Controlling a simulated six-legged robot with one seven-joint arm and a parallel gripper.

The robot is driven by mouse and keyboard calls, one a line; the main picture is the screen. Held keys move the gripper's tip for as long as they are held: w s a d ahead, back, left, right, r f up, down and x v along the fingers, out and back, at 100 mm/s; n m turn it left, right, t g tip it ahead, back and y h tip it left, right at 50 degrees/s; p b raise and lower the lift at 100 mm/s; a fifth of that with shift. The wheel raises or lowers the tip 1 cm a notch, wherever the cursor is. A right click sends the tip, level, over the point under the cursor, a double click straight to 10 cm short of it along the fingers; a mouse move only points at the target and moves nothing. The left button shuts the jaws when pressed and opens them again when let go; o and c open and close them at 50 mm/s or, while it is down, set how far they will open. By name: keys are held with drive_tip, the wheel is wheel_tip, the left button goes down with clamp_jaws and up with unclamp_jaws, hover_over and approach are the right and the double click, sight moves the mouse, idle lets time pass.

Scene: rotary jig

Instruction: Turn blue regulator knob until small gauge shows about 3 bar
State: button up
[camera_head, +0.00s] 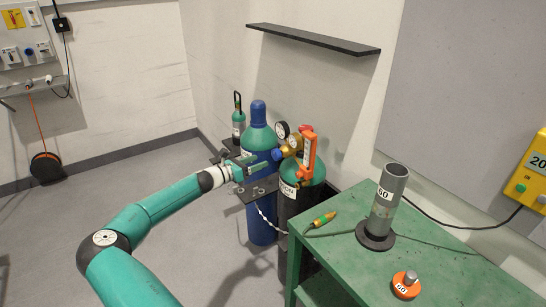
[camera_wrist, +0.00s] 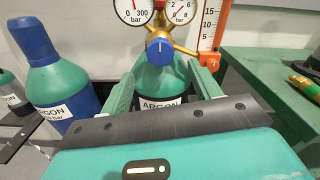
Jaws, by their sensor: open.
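The blue regulator knob (camera_wrist: 159,46) faces me on the brass regulator above a green-topped argon cylinder (camera_wrist: 166,80), and it also shows in the head view (camera_head: 277,154). The small gauge (camera_wrist: 181,11), marked up to 8 bar, sits above and right of the knob. Its red needle is thin and its top is cut off, so I cannot read it exactly. A 0–300 bar gauge (camera_wrist: 133,10) is at the upper left. My gripper (camera_wrist: 162,72) is open and empty, its two fingers on either side below the knob, apart from it. In the head view my gripper (camera_head: 262,165) is just left of the knob.
An orange flowmeter (camera_wrist: 214,25) stands right of the regulator. A blue cylinder (camera_head: 258,145) stands beside the argon cylinder. The green table (camera_head: 450,265) at right carries a grey tube (camera_head: 387,195) and an orange weight (camera_head: 406,285). Floor at left is mostly clear.

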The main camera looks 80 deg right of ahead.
sight(274, 156)
drive_tip(key=x, duration=0.7)
drive_tip(key=shift+s+d, duration=0.25)
drive_tip(key=c, duration=1)
